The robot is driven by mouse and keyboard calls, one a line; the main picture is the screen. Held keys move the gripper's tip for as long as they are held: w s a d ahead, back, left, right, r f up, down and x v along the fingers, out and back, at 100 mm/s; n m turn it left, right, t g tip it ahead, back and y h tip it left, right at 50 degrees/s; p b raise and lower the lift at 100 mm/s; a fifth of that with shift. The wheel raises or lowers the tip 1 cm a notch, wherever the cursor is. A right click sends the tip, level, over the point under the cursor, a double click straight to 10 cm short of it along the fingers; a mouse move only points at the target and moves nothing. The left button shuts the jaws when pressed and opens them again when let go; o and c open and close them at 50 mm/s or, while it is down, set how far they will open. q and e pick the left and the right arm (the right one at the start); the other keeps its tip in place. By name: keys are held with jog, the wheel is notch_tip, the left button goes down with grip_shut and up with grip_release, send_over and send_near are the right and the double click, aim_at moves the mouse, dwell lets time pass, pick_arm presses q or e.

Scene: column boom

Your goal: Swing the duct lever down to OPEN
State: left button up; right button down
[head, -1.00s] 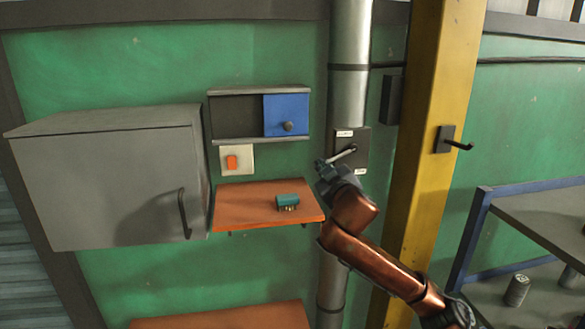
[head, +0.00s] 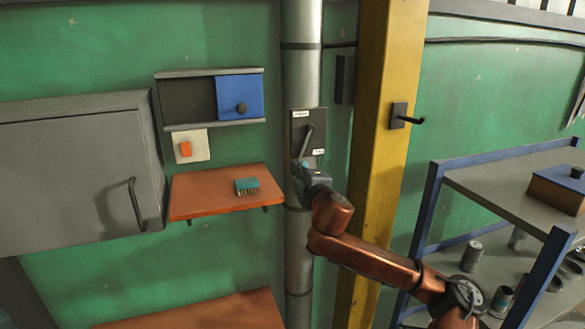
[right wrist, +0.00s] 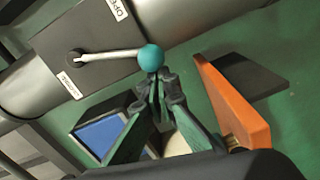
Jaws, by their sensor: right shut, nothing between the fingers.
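The duct lever (head: 307,141) is a pale rod on a dark plate (head: 296,130) on the grey duct. It points down and slightly left from its pivot. In the right wrist view the lever (right wrist: 110,55) ends in a teal ball knob (right wrist: 151,57). A label partly reading OPEN (right wrist: 117,10) is cut by the frame edge; another label (right wrist: 70,85) lies at the plate's opposite corner. My right gripper (head: 300,168) is shut and empty, its fingertips (right wrist: 160,80) right against or just beside the knob; contact is unclear. My left gripper is out of view.
Left of the duct are an orange shelf (head: 205,193) with a teal part (head: 246,186), a blue sliding panel (head: 239,97) and a grey cabinet (head: 70,170).

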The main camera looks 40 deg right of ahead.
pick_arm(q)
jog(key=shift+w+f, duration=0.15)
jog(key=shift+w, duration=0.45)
pick_arm(e)
jog(key=shift+s+d+f+n, duration=0.1)
jog(key=shift+d+f+n, duration=0.05)
jog(key=shift+d+n, duration=0.15)
jog(key=shift+a, duration=0.15)
